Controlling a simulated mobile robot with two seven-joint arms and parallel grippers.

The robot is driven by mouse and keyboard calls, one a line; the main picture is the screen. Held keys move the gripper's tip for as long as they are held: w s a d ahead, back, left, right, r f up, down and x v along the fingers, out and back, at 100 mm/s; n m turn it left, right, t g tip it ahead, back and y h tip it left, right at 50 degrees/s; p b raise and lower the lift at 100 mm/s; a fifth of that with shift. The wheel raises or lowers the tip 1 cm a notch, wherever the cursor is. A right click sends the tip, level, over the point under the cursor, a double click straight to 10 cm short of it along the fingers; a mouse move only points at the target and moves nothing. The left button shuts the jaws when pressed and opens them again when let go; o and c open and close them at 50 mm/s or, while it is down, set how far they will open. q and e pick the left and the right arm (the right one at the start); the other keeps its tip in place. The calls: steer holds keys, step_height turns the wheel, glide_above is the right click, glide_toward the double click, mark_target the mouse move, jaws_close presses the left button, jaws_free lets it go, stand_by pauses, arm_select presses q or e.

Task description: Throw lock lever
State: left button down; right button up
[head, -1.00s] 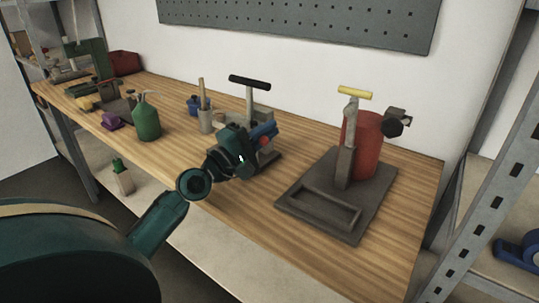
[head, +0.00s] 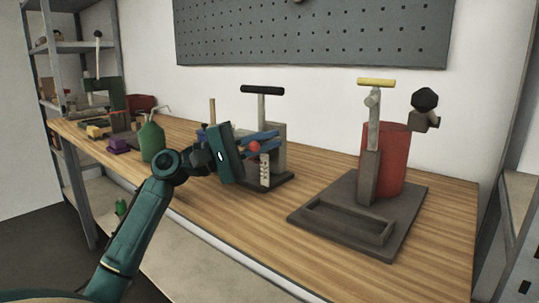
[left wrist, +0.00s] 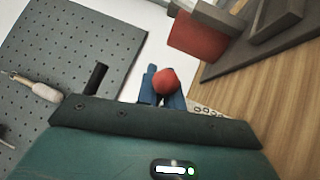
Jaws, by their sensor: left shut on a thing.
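A grey device (head: 278,155) with a black T-handle (head: 262,90) on an upright rod stands on the workbench. A lever with a red ball knob (head: 254,147) is at its front left side; the knob also shows in the left wrist view (left wrist: 166,80). My left gripper (head: 262,141) has its blue fingers on either side of the knob and is shut on it. The lever's shaft is mostly hidden behind the fingers. My right gripper is not in view.
A red cylinder (head: 391,170) and a yellow-handled lever (head: 375,82) stand on a dark base plate (head: 306,219) to the right. A dark knob-like thing (head: 425,103) shows near them. A green bottle (head: 152,139) stands left of my arm. The bench front is clear.

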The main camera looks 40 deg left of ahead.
arm_select(q)
steer(key=shift+s+d+f+m+g+h, duration=0.1)
steer(key=shift+s+m+g+h, duration=0.15)
steer(key=shift+m+g+h, duration=0.35)
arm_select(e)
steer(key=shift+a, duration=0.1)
arm_select(q)
steer(key=c, duration=1.9)
jaws_free()
steer(key=shift+o, duration=1.4)
steer(key=shift+s, duration=0.15)
steer(key=shift+o, duration=0.8)
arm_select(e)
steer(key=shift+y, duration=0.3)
arm_select(q)
steer(key=v, duration=1.3)
